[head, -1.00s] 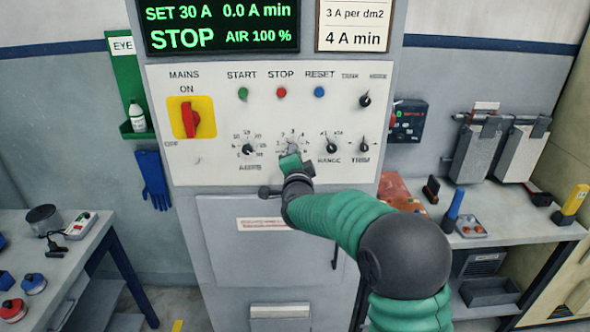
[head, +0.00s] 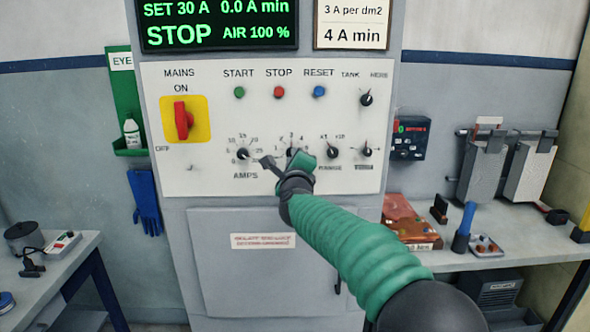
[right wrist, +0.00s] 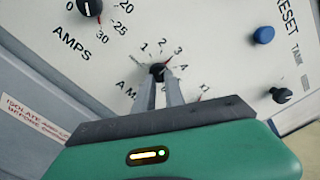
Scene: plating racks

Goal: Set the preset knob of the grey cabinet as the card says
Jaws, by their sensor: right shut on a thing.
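The grey cabinet (head: 200,255) faces me with its white control panel (head: 215,185). The card (head: 352,20) beside the display reads "3 A per dm2" and "4 A min". The preset knob (right wrist: 157,69) is small and black, inside a scale marked 1, 2, 3 and more; its label is partly hidden. My right gripper (right wrist: 158,85) is shut on this knob, one finger on each side. In the head view the gripper (head: 292,158) covers part of the knob and scale, so I cannot read the pointer surely. My left gripper is out of view.
The display (head: 218,24) reads SET 30 A, 0.0 A min, STOP, AIR 100 %. The AMPS knob (head: 242,153) is left of my gripper and the RANGE knob (head: 332,153) close on its right. A red mains switch (head: 183,120) is farther left.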

